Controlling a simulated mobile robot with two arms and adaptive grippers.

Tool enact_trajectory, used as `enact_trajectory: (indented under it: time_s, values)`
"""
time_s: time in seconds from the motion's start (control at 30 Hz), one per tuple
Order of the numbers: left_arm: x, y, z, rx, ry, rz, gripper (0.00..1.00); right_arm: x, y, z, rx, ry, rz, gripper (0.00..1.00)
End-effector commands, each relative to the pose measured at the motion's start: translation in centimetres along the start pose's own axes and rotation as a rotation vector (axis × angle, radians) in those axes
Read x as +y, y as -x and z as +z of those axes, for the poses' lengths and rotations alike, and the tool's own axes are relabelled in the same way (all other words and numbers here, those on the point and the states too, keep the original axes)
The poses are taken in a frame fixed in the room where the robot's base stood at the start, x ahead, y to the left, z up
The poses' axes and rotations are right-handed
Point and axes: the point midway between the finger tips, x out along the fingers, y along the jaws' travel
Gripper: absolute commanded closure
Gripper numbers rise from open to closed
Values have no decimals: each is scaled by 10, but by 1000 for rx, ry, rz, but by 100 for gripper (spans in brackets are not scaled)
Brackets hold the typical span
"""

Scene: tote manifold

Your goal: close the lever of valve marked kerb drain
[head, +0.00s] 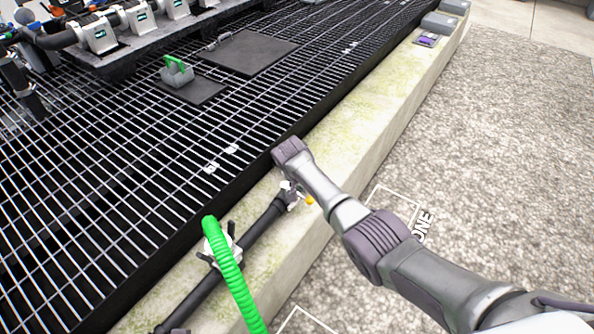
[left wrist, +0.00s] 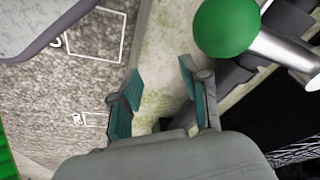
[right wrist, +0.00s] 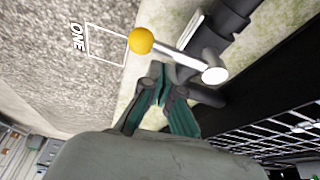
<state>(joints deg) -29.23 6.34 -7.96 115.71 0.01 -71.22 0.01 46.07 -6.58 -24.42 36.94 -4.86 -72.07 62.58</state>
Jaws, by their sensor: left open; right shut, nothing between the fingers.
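A valve on the dark pipe (head: 262,222) along the kerb has a lever with a yellow ball knob (head: 310,200). In the right wrist view, the yellow knob (right wrist: 141,40) and its silver lever (right wrist: 180,57) lie just beyond my right gripper (right wrist: 157,85), which is shut and empty beside the lever. In the left wrist view, a green ball knob (left wrist: 225,27) on a silver lever (left wrist: 285,50) is close to my left gripper (left wrist: 158,75), which is open and empty. I cannot make out a kerb drain label.
A green ribbed hose (head: 235,280) rises over the pipe. Black grating (head: 110,170) lies left of the pale kerb (head: 350,130). A grey block with a green handle (head: 177,72) stands on the grating. Gravel paving (head: 500,150) is open on the right.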

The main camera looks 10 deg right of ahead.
Motion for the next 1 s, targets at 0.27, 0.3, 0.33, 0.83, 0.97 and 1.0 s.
enact_trajectory:
  time_s: [0.27, 0.3, 0.33, 0.83, 0.97, 1.0]
  values:
    - [1, 0, 0, -1, 0, 1, 54, 1, 47, 0, 1, -3, -3, 100]
    - [1, 0, 0, -1, 0, 1, 54, 0, 56, 0, 2, -3, -4, 100]
    - [1, 0, 0, -1, 0, 1, 54, 0, 62, 0, 2, -2, -4, 100]
    - [1, 0, 0, -1, 0, 1, 54, 2, 102, 0, 0, -2, 2, 100]
    - [1, 0, 0, -1, 0, 1, 54, 2, 102, 0, 0, -2, 2, 100]
    - [1, 0, 0, -1, 0, 1, 54, 1, 102, 0, 0, -2, 2, 100]
